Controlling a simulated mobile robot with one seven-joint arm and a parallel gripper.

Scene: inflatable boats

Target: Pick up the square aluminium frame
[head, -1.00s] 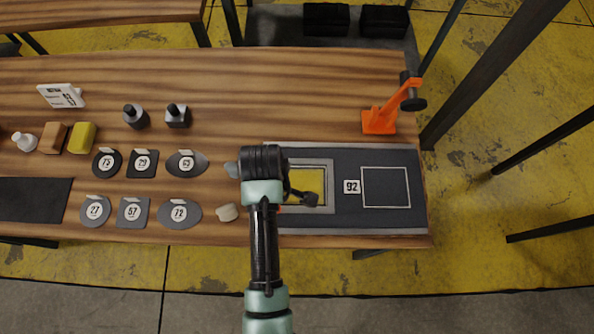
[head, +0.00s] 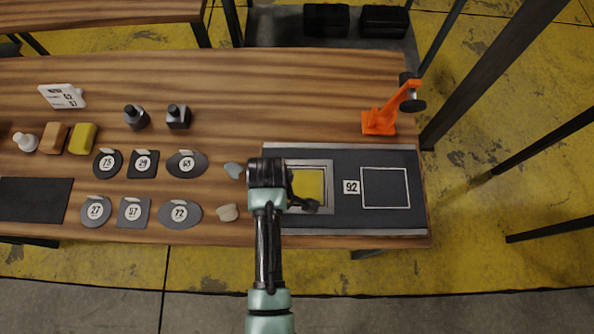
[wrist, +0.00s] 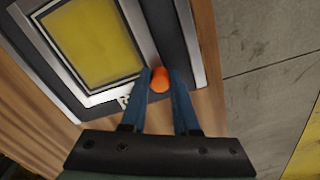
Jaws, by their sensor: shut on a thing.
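The square aluminium frame (head: 331,176) is silver-grey with a yellow inner panel (head: 310,184). It is on the left part of the dark board, partly hidden by my arm. It also shows in the wrist view (wrist: 134,32), with the yellow panel (wrist: 95,40) inside it. My gripper (wrist: 160,80) has its blue fingers shut on a small orange knob (wrist: 160,79) at the frame's corner. Whether the knob is fixed to the frame is hard to see. In the head view my gripper (head: 308,206) is over the frame's near side.
The dark board (head: 337,218) has a 92 tag (head: 351,187) and a white square outline (head: 385,188). An orange stand (head: 380,119) is behind it. Numbered dark plates (head: 133,212) and a pale lump (head: 228,212) are left. The back middle of the table is clear.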

